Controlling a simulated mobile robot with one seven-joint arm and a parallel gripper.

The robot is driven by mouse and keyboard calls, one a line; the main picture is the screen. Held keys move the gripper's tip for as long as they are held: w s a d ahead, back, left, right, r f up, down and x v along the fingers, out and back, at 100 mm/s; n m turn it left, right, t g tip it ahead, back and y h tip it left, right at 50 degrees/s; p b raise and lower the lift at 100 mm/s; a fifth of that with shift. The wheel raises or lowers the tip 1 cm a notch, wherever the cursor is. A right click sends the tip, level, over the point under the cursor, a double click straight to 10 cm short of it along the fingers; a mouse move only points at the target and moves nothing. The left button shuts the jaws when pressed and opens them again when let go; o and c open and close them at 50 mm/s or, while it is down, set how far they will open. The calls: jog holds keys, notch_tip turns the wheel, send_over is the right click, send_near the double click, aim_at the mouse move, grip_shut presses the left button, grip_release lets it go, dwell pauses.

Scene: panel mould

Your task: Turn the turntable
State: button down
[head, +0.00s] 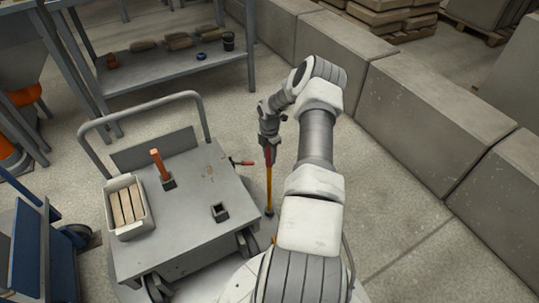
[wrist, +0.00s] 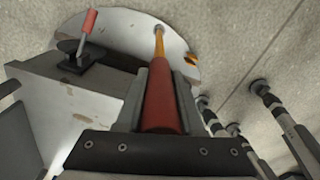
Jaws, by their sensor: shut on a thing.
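The turntable shows in the wrist view as a pale round plate (wrist: 125,27) on the floor, partly under a grey platform cart (head: 190,220). An upright yellow bar (head: 269,190) with a red grip (wrist: 162,100) stands at the plate's edge; in the wrist view the yellow part (wrist: 159,43) runs to the plate. My gripper (head: 267,146) is shut on the red grip, with a finger on each side, also in the wrist view (wrist: 160,72). My arm and the cart hide most of the plate in the head view.
A concrete block wall (head: 405,120) runs along the right. A metal shelf (head: 170,70) stands behind, with open floor between.

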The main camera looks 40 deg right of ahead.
jog(key=shift+w+r, duration=0.2)
jog(key=shift+w, duration=0.35)
jog(key=c, duration=0.8)
grip_release()
jog(key=shift+o, duration=1.2)
jog(key=shift+s+f, duration=0.1)
jog(key=shift+s, duration=0.1)
notch_tip(320, 180, up, 17)
jog(key=p, duration=0.5)
jog(key=shift+r, duration=0.2)
